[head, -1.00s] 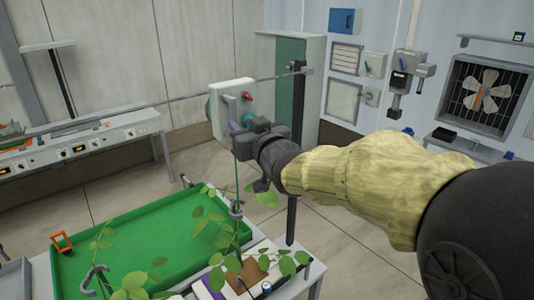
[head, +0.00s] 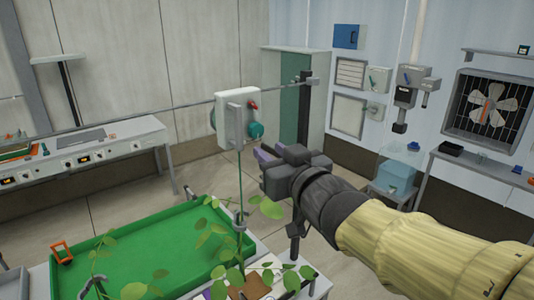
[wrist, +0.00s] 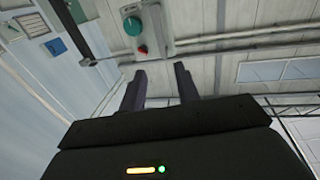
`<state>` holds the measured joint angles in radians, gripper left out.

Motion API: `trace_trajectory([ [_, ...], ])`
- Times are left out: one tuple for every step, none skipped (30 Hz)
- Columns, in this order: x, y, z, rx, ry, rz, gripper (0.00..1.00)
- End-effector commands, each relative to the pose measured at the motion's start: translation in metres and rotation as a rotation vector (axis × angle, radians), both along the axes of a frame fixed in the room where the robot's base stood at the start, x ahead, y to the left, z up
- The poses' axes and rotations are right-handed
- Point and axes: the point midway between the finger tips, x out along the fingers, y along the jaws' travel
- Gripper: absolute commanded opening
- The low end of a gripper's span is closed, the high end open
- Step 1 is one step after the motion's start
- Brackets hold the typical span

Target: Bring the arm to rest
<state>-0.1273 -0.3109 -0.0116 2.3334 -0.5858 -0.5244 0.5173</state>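My gripper (head: 268,158) is at the end of my yellow-sleeved arm, held in the air in the middle of the head view. In the wrist view its two dark fingers (wrist: 158,82) stand apart with nothing between them, so it is open and empty. A pale control box (head: 236,117) with a red button and a teal knob hangs to the left of the gripper in the head view, with a visible gap. The box also shows in the wrist view (wrist: 157,25), beyond the fingertips.
A green tray (head: 150,243) and leafy plants (head: 220,238) are below and left of the gripper. A horizontal rail (head: 170,102) runs to a dark post (head: 304,112) behind it. A blue container (head: 397,174) and a fan (head: 488,105) are at the right. A bench (head: 90,150) stands at the left.

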Motion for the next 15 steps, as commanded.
trace_trajectory([
  [0.0,0.0,0.0,0.0,0.0,0.0,0.32],
  [0.0,0.0,0.0,0.0,0.0,0.0,0.32],
  [0.0,0.0,0.0,0.0,0.0,0.0,0.32],
  [0.001,0.0,-0.001,0.0,0.003,-0.002,0.32],
  [0.001,-0.001,-0.003,-0.002,0.008,-0.006,0.32],
  [0.003,-0.003,-0.007,-0.004,0.021,-0.015,0.32],
  [0.004,-0.005,-0.012,-0.01,0.036,-0.025,0.32],
  [0.006,-0.008,-0.02,-0.016,0.057,-0.039,0.32],
  [0.009,-0.014,-0.032,-0.025,0.094,-0.062,0.32],
  [0.012,-0.018,-0.043,-0.036,0.126,-0.082,0.32],
  [0.014,-0.024,-0.055,-0.046,0.165,-0.106,0.32],
  [0.016,-0.032,-0.075,-0.064,0.226,-0.139,0.32],
  [0.016,-0.038,-0.092,-0.078,0.278,-0.165,0.32],
  [0.016,-0.045,-0.108,-0.092,0.331,-0.191,0.32],
  [0.014,-0.054,-0.132,-0.113,0.408,-0.223,0.32],
])
